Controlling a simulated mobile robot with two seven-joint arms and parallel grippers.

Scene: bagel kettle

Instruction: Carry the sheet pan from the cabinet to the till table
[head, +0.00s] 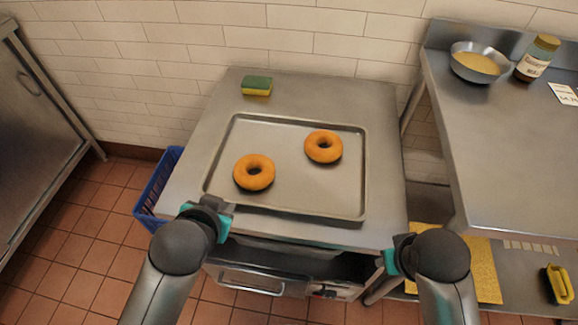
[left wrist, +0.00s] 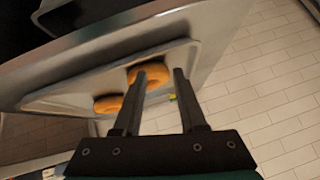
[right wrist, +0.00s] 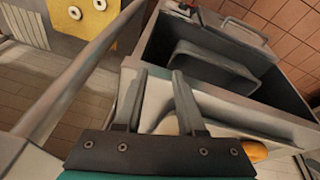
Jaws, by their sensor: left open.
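The sheet pan (head: 290,188) lies flat on top of the steel cabinet (head: 385,150) and carries two bagels, one at left (head: 254,172) and one at right (head: 323,147). My left gripper (head: 218,210) is at the pan's front-left corner, open. In the left wrist view its fingers (left wrist: 160,72) stand apart before the pan (left wrist: 72,95). My right gripper (head: 395,258) is at the cabinet's front-right edge, beyond the pan's front-right corner.
A green-yellow sponge (head: 257,86) lies behind the pan. A blue crate (head: 157,188) stands left of the cabinet. A steel table (head: 510,145) at right holds a bowl (head: 479,63), a jar (head: 538,58) and a card (head: 564,93), with bare surface in front.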

